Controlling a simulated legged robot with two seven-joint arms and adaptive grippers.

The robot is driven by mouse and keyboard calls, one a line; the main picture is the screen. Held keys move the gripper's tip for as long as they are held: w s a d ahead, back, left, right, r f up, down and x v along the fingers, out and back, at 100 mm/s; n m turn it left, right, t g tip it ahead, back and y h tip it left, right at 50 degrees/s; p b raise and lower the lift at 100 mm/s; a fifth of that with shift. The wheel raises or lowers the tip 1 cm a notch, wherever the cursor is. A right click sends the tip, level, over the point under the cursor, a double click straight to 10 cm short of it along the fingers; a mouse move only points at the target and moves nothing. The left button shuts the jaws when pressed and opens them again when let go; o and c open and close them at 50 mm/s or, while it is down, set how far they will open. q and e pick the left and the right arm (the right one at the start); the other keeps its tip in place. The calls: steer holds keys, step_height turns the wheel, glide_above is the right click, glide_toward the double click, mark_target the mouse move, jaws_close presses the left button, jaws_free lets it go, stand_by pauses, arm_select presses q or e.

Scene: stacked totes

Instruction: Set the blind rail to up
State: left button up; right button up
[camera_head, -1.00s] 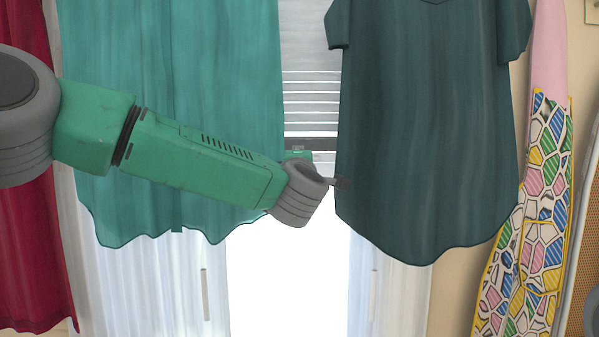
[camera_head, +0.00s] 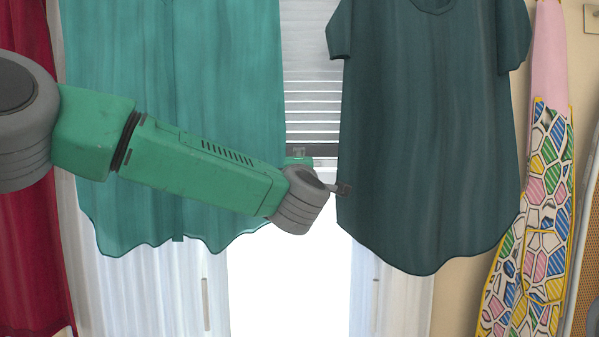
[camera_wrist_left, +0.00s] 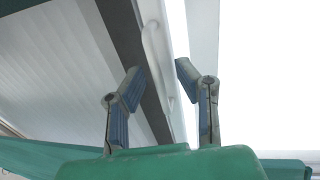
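The blind rail (camera_head: 314,149) is a dark grey bar along the bottom of the white slatted blind, seen in the gap between two hanging garments. In the left wrist view the rail (camera_wrist_left: 126,38) runs steeply through the picture, with a pale handle (camera_wrist_left: 151,45) along it. My left gripper (camera_wrist_left: 161,73) is open, its two fingers apart with the handle showing between them. I cannot tell whether they touch it. In the head view the left gripper (camera_head: 342,189) is just below the rail, mostly hidden behind my wrist. My right gripper is not in view.
A teal garment (camera_head: 180,90) hangs behind my left arm. A dark green garment (camera_head: 430,140) hangs right of the gripper, close to its fingertip. Bright window space lies below the rail.

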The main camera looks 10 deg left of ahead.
arm_select(q)
steer(key=v, duration=1.1)
steer(key=shift+s, duration=0.25)
steer(key=shift+d+f, duration=0.1)
